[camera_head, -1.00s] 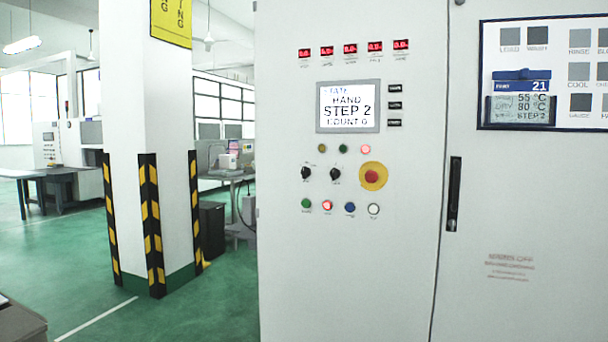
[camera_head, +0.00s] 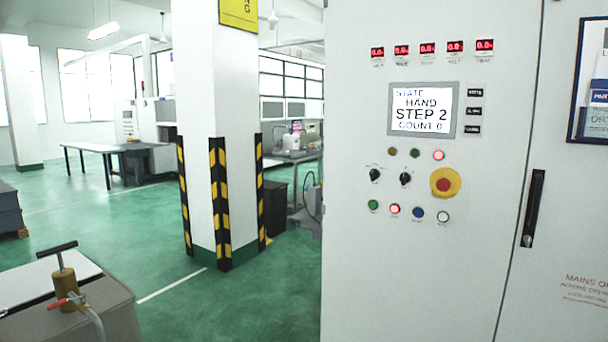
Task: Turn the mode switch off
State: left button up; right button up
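The white control cabinet (camera_head: 420,270) fills the right of the head view. Its panel carries two black rotary switches side by side, a left one (camera_head: 375,175) and a right one (camera_head: 405,179). Their labels are too small to read, so I cannot tell which is the mode switch. The screen (camera_head: 423,110) above them reads HAND, STEP 2, COUNT 0. One red lamp (camera_head: 438,155) is lit above the switches. Neither of my grippers is in view.
A red emergency button on a yellow disc (camera_head: 445,182) sits right of the switches. Several push buttons lie below. A striped white pillar (camera_head: 205,120) stands left of the cabinet. A grey bench with a brass fitting (camera_head: 65,288) is at lower left. Green floor (camera_head: 180,310) lies between.

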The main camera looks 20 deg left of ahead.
aim_at(374, 174)
jog(key=u, duration=1.2)
jog(key=i, duration=3.65)
jog(key=z, duration=1.7)
